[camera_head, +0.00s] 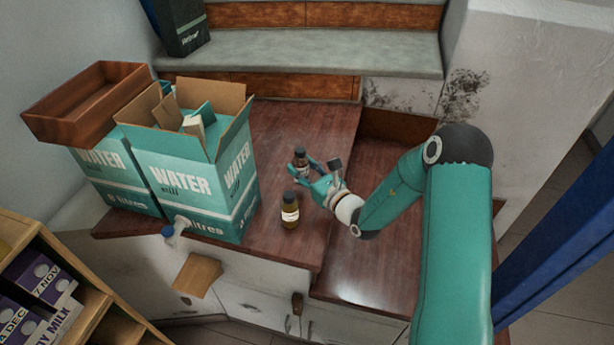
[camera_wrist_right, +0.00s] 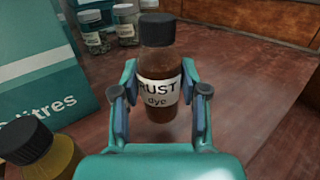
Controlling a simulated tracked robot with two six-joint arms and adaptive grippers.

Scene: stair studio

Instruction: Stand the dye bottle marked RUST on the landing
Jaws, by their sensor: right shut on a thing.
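The dye bottle marked RUST (camera_wrist_right: 159,92), brown with a black cap and a white label, stands upright between the fingers of my right gripper (camera_wrist_right: 160,100). In the head view the bottle (camera_head: 301,158) is at the fingertips of my right gripper (camera_head: 311,172), above the dark red wooden surface (camera_head: 290,120). The fingers are shut on its sides. I cannot tell whether its base touches the wood. No part is marked as the landing; a grey step (camera_head: 300,50) lies at the back. My left gripper is not in view.
A second bottle (camera_head: 290,211), amber with a dark cap, stands in front of my right gripper. Small jars (camera_wrist_right: 125,25) stand behind the RUST bottle. A lower wooden level (camera_head: 355,270) lies at the right.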

